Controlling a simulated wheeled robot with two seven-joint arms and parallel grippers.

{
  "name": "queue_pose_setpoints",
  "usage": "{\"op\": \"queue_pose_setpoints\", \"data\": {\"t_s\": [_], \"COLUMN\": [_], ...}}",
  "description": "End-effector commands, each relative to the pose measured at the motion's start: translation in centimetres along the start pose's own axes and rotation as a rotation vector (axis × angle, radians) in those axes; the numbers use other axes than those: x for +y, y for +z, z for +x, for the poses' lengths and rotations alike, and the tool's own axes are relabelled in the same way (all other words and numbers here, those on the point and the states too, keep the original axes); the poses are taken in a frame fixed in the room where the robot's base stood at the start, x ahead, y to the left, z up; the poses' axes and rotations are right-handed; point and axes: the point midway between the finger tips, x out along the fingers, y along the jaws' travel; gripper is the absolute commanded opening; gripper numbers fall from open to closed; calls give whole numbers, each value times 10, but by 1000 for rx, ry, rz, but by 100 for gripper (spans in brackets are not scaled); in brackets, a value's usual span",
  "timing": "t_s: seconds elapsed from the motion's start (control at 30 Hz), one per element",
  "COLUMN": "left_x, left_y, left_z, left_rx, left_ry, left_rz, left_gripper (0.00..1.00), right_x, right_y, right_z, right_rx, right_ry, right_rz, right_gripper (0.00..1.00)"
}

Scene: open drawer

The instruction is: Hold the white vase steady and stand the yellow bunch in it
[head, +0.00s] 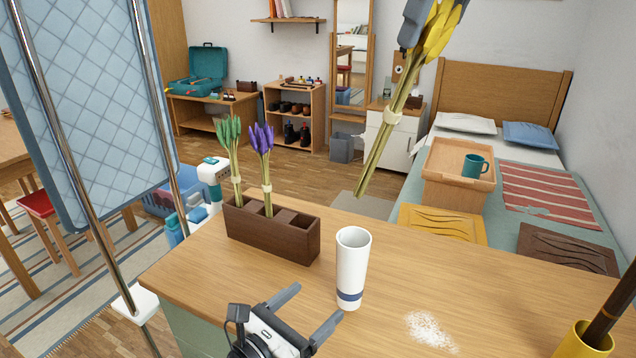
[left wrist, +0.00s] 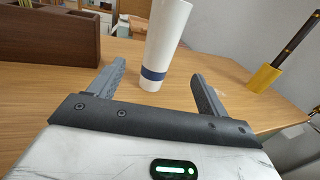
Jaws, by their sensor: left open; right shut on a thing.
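The white vase (head: 352,262), with a dark blue band near its foot, stands upright on the wooden counter. My left gripper (head: 318,301) is open at the near left of the vase, fingers pointing toward it. In the left wrist view the vase (left wrist: 167,40) stands just beyond the open fingertips (left wrist: 159,72), between them in the picture; I see no contact. My right gripper (head: 428,22) is shut on the yellow bunch (head: 390,118) at the top of the head view. The bunch hangs tilted, stems down, above and behind the vase. Its flower heads are partly hidden by the fingers and cut off by the frame.
A dark brown divided box (head: 290,238) left of the vase holds a green bunch (head: 231,150) and a purple bunch (head: 264,155). White powder (head: 430,330) lies right of the vase. A yellow pot (head: 583,343) with a dark stick stands at the right edge.

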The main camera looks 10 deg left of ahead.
Motion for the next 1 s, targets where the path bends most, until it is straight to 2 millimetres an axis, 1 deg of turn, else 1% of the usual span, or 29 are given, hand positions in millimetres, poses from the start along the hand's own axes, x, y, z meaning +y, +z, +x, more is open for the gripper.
{"op": "queue_pose_setpoints", "data": {"t_s": [0.17, 0.4, 0.6, 0.7, 0.8, 1.0], "left_x": [0, -1, -1, -1, -1, -1], "left_y": [1, 2, 1, 1, 1, 0], "left_z": [21, 68, 100, 110, 116, 118], "left_rx": [-4, -4, -1, -2, -2, 0], "left_ry": [-1, -1, -2, -2, -2, -2], "left_rz": [11, 9, 7, 6, 7, 4], "left_gripper": [77, 77, 77, 77, 77, 77], "right_x": [0, 0, 0, 0, 0, 0], "right_y": [0, 0, 0, 0, 0, 0], "right_z": [0, 0, 0, 0, 0, 0], "right_rx": [0, 0, -1, -1, -1, -1], "right_ry": [0, 0, 0, 0, 0, 0], "right_rz": [0, 0, 0, 0, 0, 0], "right_gripper": [8, 8, 8, 8, 8, 8]}}
